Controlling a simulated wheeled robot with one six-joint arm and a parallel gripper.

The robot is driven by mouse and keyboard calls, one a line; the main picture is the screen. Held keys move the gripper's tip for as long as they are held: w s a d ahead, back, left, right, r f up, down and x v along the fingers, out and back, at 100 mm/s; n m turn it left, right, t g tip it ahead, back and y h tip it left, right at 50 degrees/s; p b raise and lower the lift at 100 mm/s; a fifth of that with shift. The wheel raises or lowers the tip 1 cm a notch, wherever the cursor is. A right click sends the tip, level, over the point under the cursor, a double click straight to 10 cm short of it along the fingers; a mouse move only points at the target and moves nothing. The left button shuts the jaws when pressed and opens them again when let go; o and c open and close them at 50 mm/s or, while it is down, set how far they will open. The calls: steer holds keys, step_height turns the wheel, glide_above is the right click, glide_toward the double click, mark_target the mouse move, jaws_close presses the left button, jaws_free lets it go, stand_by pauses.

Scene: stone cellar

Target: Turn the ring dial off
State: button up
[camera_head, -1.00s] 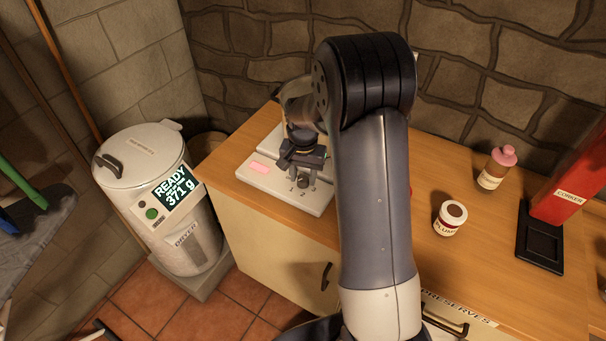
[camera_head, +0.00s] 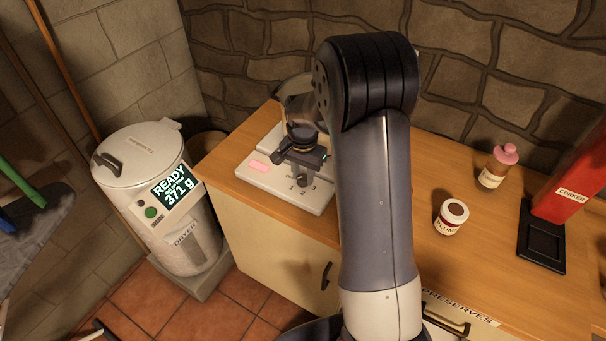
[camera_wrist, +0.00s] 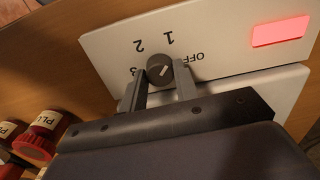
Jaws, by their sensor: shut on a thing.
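The ring dial (camera_wrist: 159,69) is a small dark round knob on the pale front panel (camera_wrist: 220,45) of a hotplate-like unit, marked OFF, 1, 2 and 3. In the wrist view, its light pointer line slants up and right, between 1 and OFF. My gripper (camera_wrist: 161,80) is shut on the dial, one finger on each side. A rectangular lamp (camera_wrist: 281,31) on the panel glows red-pink. In the head view, the unit (camera_head: 311,207) sits at the counter's left end, and my gripper and arm hide part of it.
The wooden counter (camera_head: 480,245) carries a plums jar (camera_head: 451,221), a pink-capped bottle (camera_head: 494,170) and a red corker (camera_head: 572,190) to the right. A dryer (camera_head: 135,185) with a lit display stands on the floor at left. A stone wall rises behind.

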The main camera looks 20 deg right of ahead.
mark_target(303, 177)
steer(key=m+b, duration=0.1)
steer(key=m, duration=0.3)
steer(key=shift+m, duration=0.3)
steer(key=m, duration=0.4)
steer(key=shift+m+b, duration=0.3)
steer(key=shift+b, duration=0.1)
steer(key=o, duration=1)
step_height(303, 177, up, 11)
steer(key=shift+f+b, duration=0.1)
steer(key=shift+b, duration=0.25)
steer(key=shift+f, duration=0.1)
step_height(303, 177, down, 11)
steer(key=shift+r+p, duration=0.2)
steer(key=shift+p, duration=0.15)
